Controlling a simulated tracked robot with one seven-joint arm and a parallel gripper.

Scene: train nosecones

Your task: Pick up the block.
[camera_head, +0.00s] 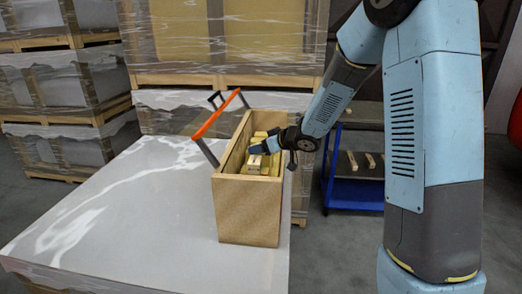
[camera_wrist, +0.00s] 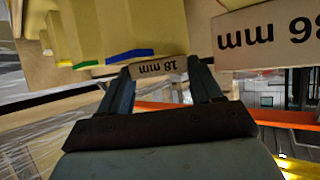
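A light wooden block marked "18 mm" (camera_wrist: 160,68) lies between the fingertips of my gripper (camera_wrist: 160,75) in the wrist view. Its end about fills the gap; whether the fingers press on it or only stand beside it cannot be told. In the head view my gripper (camera_head: 262,147) reaches into the open top of a tall wooden box (camera_head: 248,211) from the right. Pale blocks (camera_head: 255,163) show inside the box, close under the gripper. The fingertips' contact is too small to see there.
The box stands on a grey-topped pallet (camera_head: 140,215), with an orange-barred handle (camera_head: 217,114) at its left. A board marked in mm (camera_wrist: 268,38) is beside the gripper in the wrist view. A blue cart (camera_head: 353,193) holds wooden pieces. Wrapped pallets stand behind.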

